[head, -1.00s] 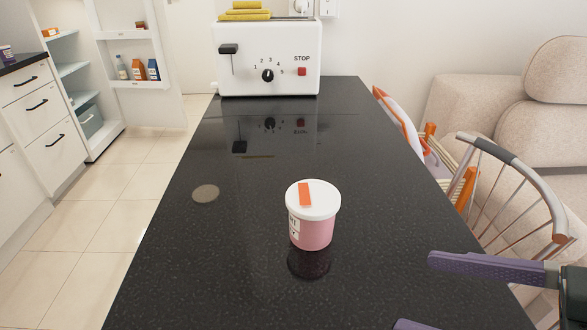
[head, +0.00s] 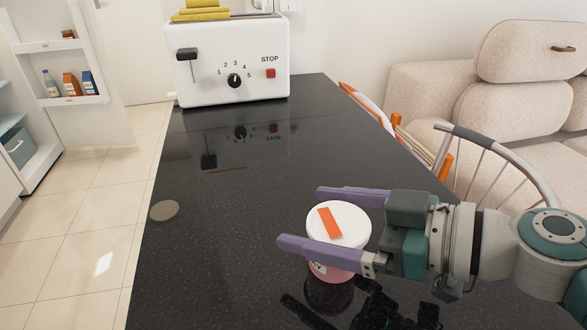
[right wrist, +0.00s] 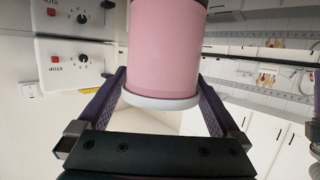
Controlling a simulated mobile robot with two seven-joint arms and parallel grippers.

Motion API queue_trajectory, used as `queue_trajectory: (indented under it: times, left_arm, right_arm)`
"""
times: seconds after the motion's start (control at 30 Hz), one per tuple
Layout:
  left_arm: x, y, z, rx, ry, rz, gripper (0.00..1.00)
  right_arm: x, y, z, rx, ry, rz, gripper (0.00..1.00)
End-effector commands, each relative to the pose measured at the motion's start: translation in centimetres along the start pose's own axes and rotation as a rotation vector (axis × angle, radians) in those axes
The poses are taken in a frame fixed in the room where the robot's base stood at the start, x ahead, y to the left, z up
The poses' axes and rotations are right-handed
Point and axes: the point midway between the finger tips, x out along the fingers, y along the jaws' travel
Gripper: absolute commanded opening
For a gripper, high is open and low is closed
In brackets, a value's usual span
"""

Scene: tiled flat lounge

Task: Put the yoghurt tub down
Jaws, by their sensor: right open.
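The yoghurt tub (head: 340,225), pink with a white lid and an orange strip on top, stands upright on the black worktop (head: 235,170). My right gripper (head: 302,218) is open, with one purple finger on the far side of the tub and one on the near side, which hides part of its body. In the right wrist view the tub (right wrist: 165,50) appears upside down between the open fingers (right wrist: 161,75), with gaps beside it. My left gripper is not in view.
A white toaster (head: 228,62) stands at the worktop's far end. A flat round disc (head: 164,211) lies near the left edge. Chairs (head: 500,160) and a beige sofa (head: 430,90) are on the right. The worktop between tub and toaster is clear.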

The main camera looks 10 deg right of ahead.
Motion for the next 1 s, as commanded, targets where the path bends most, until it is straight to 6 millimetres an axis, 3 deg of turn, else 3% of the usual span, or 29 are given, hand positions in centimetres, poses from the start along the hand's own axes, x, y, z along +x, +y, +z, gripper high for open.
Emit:
queue_trajectory:
  times: [0.3,1.0]
  left_arm:
    - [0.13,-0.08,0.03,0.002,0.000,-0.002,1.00]
    - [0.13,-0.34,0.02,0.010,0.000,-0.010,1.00]
  right_arm:
    - [0.84,0.00,0.05,-0.001,-0.001,0.000,1.00]
    - [0.80,0.00,0.06,0.000,-0.001,0.000,0.21]
